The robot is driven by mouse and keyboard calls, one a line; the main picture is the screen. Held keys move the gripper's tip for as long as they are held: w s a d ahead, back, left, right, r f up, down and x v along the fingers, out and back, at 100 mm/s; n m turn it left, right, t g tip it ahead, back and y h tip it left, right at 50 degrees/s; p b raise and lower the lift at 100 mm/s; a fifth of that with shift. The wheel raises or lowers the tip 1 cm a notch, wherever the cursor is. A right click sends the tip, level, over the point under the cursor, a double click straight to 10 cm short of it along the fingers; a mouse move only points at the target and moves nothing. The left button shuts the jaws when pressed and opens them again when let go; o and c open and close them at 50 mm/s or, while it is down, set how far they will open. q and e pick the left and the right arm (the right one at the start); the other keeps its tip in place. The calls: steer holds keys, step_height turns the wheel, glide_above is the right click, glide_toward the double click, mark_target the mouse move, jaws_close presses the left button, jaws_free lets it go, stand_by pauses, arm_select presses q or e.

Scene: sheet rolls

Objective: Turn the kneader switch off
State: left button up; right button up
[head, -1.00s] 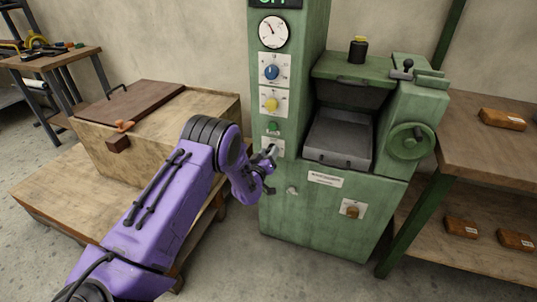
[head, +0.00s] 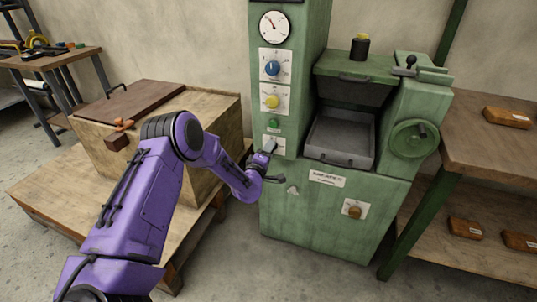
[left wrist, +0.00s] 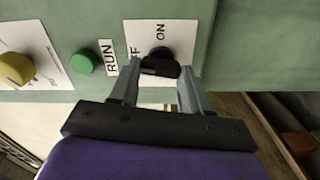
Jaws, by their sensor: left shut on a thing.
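The kneader switch is a black knob (left wrist: 160,62) on a white plate on the green machine's front. In the left wrist view "ON" shows beside the knob; the other label is partly covered and reads "FF". My left gripper (left wrist: 160,74) has its two grey fingers on either side of the knob and is shut on it. In the head view my left gripper (head: 266,154) is at the white switch plate (head: 274,141), below the green button (head: 273,124), and hides the knob. My right gripper is not in view.
A blue knob (head: 272,68) and a yellow knob (head: 272,101) sit above the green button. A handwheel (head: 414,139) and an open grey trough (head: 340,140) are to the right. A wooden chest (head: 165,135) stands left, close to my left arm.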

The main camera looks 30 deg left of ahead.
arm_select(q)
steer(key=shift+f+n+b, duration=0.15)
steer(key=shift+n+b, duration=0.15)
steer(key=shift+n, duration=0.5)
steer(key=o, duration=1.1)
steer(key=shift+c, duration=0.2)
steer(key=v, duration=1)
steer(key=shift+s+p, duration=0.3)
steer(key=shift+s, duration=0.05)
